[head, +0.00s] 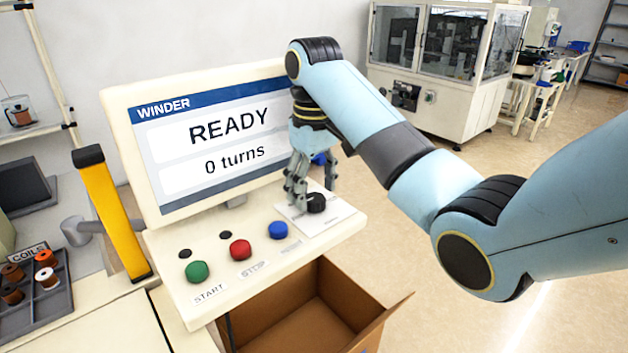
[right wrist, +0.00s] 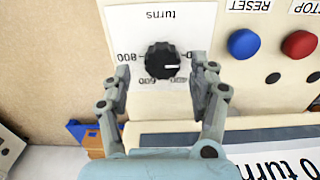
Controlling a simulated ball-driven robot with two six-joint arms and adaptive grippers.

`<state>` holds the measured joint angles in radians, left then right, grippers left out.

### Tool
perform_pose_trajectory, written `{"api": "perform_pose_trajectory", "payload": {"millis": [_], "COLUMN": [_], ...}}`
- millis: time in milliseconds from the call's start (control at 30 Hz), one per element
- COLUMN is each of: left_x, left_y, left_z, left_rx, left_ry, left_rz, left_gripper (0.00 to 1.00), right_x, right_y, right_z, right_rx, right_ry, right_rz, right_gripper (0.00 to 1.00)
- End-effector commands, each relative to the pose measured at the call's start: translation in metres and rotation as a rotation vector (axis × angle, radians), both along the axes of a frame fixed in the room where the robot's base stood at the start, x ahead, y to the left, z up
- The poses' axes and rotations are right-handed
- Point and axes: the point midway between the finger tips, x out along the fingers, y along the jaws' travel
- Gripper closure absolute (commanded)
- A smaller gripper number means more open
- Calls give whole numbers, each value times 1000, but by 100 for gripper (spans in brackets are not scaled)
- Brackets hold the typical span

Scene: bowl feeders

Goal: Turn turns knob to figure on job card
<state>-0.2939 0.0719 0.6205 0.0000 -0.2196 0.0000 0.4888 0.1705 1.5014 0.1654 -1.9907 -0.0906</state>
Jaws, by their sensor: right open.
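The turns knob (head: 316,203) is black and round, on a white plate at the right end of the winder's panel. In the right wrist view the knob (right wrist: 161,61) has a light pointer mark toward the picture's right, and upside-down scale figures including 600 and 800. My right gripper (head: 308,190) is open over the knob. In the right wrist view its fingers (right wrist: 157,68) stand on either side of the knob, with visible gaps. The winder screen (head: 222,140) reads READY and 0 turns. I see no job card. My left gripper is not in view.
Blue (head: 278,229), red (head: 240,249) and green (head: 197,271) buttons line the panel left of the knob. An open cardboard box (head: 300,310) stands below. A yellow post (head: 110,215) and coil tray (head: 58,300) are at left.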

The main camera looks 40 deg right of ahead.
Motion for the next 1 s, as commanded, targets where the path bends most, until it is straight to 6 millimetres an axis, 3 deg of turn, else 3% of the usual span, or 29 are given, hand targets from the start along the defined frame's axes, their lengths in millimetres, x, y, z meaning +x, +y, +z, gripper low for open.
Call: {"api": "perform_pose_trajectory", "payload": {"millis": [67,167,467,667,867,1000], "left_x": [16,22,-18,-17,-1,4], "left_y": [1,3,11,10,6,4], "left_z": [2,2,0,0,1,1], "left_rx": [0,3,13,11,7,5], "left_ry": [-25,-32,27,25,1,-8], "left_rz": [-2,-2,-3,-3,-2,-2], "left_gripper": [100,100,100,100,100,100], "right_x": [-5,-8,-9,-9,-9,-9], "right_y": [2,3,3,3,3,3], "right_z": [-10,-16,-18,-18,-18,-18], "right_rx": [0,0,-1,-1,0,0], "right_ry": [3,2,1,1,1,1], "right_rz": [0,0,0,0,1,-2], "right_gripper": [39,39,39,66,92,95]}}
